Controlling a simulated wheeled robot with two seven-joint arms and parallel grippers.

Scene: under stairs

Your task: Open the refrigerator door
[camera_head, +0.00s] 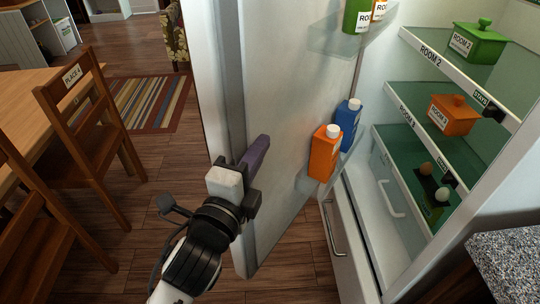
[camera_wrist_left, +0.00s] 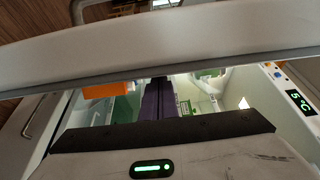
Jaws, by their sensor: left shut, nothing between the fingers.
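The refrigerator door (camera_head: 290,95) stands wide open, its inner side with shelves facing right. The refrigerator (camera_head: 425,48) shows its lit interior at the right of the head view. My left gripper (camera_head: 261,143) is shut and empty, its dark purple fingers in front of the door's inner side near the left edge. I cannot tell whether they touch it. In the left wrist view the shut fingers (camera_wrist_left: 165,98) point toward the lit shelves, below a pale door edge (camera_wrist_left: 170,45). My right gripper is not in view.
An orange carton (camera_head: 324,153) and a blue bottle (camera_head: 347,125) stand on the door's lower shelf. Green (camera_head: 478,42) and orange (camera_head: 453,114) lidded containers sit inside. Wooden chairs (camera_head: 85,130) and a table (camera_head: 35,92) are at left. A speckled counter (camera_head: 508,262) is at lower right.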

